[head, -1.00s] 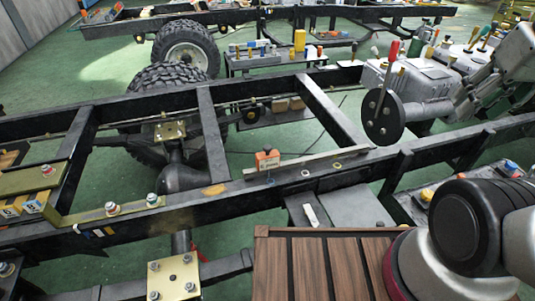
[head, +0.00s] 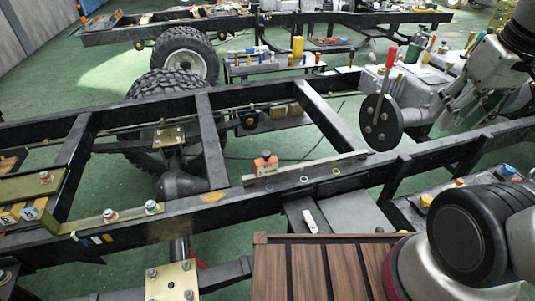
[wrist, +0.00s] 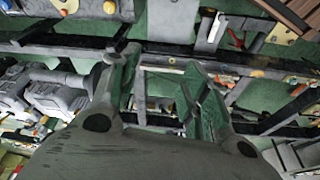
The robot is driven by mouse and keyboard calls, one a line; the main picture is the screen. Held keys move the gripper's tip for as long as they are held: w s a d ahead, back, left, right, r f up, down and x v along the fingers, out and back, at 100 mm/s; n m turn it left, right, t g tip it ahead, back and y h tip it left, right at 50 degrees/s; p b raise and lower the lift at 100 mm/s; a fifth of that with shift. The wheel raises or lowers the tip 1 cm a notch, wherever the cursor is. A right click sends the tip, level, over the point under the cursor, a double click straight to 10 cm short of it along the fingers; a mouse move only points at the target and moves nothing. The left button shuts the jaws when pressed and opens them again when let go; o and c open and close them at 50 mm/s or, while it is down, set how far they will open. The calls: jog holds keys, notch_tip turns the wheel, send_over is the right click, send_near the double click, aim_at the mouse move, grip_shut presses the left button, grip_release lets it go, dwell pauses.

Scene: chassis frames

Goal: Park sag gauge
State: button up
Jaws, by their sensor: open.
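A small orange block-shaped device with a pale label, which I take to be the sag gauge (head: 265,165), stands upright on the near rail of the black chassis frame (head: 160,212). A long thin grey bar (head: 318,165) lies along the same rail beside it. My gripper (head: 447,112) hangs at the upper right in the head view, well to the right of the gauge and apart from it. In the wrist view my gripper (wrist: 165,62) has its two fingers spread, with nothing held between them. I cannot pick out the gauge for certain in the wrist view.
A slatted wooden top (head: 325,268) is at the front. A round dark flange with a red-handled lever (head: 380,122) rises between gauge and gripper. Grey gearbox housings (head: 415,82) stand behind. Small rings (head: 336,171) lie on the rail. A parts bench (head: 275,65) stands farther back.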

jog(key=w+a+f+n+g, duration=0.2)
jog(key=w+a+f, duration=0.15)
jog(key=a, duration=0.25)
jog(key=w+a+f+n+g, duration=0.1)
jog(key=w+a+f, duration=0.1)
jog(key=a+f, duration=0.25)
jog(key=n+t+y, duration=0.2)
jog(key=n+y, duration=0.2)
jog(key=n, duration=0.4)
send_near(267, 153)
jog(key=x, duration=0.8)
jog(key=shift+a+f, duration=0.1)
jog(key=shift+f, duration=0.1)
grip_shut()
